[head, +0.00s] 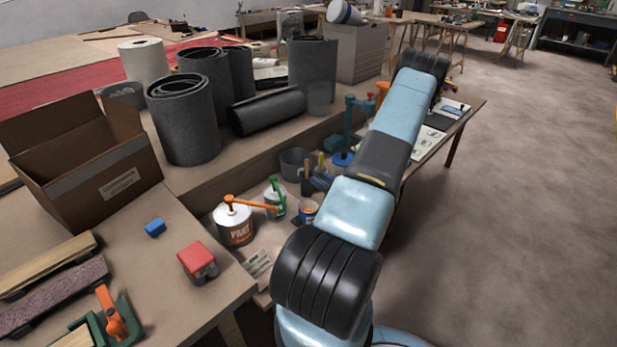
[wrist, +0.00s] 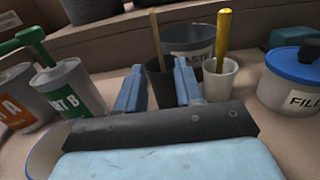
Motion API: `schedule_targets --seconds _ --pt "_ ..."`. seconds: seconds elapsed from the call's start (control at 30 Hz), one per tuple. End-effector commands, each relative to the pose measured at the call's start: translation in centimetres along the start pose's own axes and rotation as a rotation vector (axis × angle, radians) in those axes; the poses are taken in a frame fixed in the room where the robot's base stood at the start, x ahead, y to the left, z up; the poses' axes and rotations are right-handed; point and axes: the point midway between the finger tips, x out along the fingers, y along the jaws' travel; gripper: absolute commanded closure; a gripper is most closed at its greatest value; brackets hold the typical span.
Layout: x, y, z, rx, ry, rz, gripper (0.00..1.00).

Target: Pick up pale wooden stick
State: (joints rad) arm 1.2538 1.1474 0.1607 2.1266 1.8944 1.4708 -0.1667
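A thin wooden stick (wrist: 155,38), tan-brown here, stands upright in a black cup (wrist: 160,80) in the wrist view. A thicker yellow stick (wrist: 222,42) stands in a white cup (wrist: 219,80) to its right. My gripper (wrist: 158,70) is open and empty. Its two blue fingers are apart, with the black cup and thin stick showing between and beyond them. I cannot tell whether the fingers reach around the cup. The cup's lower part is hidden behind my gripper. In the head view, the stick area is small and partly covered by my arm.
A grey bucket (wrist: 190,40) stands right behind the cups. Pump cans A (wrist: 22,98) and B (wrist: 72,92) stand left, and a blue-lidded filler tub (wrist: 290,85) right. Black rolls (head: 183,120) and a cardboard box (head: 85,165) occupy the bench.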

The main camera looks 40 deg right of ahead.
Motion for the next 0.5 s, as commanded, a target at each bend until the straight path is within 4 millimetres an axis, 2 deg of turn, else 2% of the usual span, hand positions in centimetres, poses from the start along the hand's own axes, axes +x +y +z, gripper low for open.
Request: schedule_targets --seconds 0.1,0.37,0.5 --pt "1.4 0.0 0.0 0.0 -0.001 0.001 0.64" --pt "2.5 0.0 0.0 0.0 -0.001 0.0 0.64" --pt "4.0 0.1 0.0 0.0 0.0 0.003 0.64"
